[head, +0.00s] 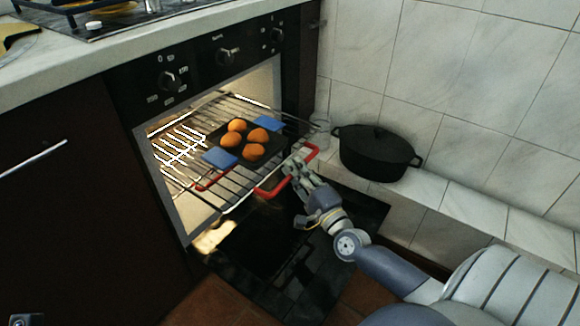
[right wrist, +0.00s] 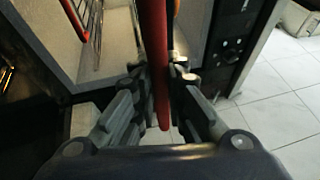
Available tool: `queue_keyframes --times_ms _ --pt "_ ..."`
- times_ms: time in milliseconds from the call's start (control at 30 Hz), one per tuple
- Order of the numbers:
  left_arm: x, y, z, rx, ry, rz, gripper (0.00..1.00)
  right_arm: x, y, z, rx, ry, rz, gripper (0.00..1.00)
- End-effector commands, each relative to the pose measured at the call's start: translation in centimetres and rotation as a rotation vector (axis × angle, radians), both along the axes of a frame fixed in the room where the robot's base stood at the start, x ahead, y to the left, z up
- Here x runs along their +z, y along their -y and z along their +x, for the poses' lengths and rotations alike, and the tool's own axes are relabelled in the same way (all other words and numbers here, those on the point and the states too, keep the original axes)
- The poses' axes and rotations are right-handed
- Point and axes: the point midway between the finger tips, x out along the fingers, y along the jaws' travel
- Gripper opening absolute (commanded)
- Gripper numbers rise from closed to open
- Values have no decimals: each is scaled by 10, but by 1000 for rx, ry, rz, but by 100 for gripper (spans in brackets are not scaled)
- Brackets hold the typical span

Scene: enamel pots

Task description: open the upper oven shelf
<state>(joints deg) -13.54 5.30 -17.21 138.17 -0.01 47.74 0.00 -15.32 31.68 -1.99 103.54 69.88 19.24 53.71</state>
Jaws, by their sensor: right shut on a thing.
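The upper oven shelf (head: 228,197) is a wire rack that sticks out of the open oven (head: 162,215) in the head view. A dark tray (head: 229,138) with blue end grips and several orange-brown round pieces (head: 253,151) lies on it. A red handle (head: 270,192) runs along the shelf's front. My right gripper (head: 290,172) is shut on this handle. In the right wrist view the red bar (right wrist: 154,40) passes between the fingers (right wrist: 160,82). Another red piece (head: 212,181) shows through the wires; what it belongs to is unclear.
The oven door (head: 262,240) hangs open below the shelf. A black lidded pot (head: 375,152) stands on a tiled ledge at the right wall, with a glass jar (head: 320,128) beside it. The counter (head: 60,65) and hob are above left.

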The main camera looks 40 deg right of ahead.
Motion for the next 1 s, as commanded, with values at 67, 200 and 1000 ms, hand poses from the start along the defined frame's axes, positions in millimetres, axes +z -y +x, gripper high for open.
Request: queue_keyframes --times_ms 67,200,1000 --pt "0 0 0 0 -1 0 48 -1 0 -2 2 -3 1 0" --pt "0 0 0 0 0 0 48 -1 0 -4 3 -3 2 0" --pt "2 -1 1 2 4 -4 48 -1 1 -6 0 -2 0 33"
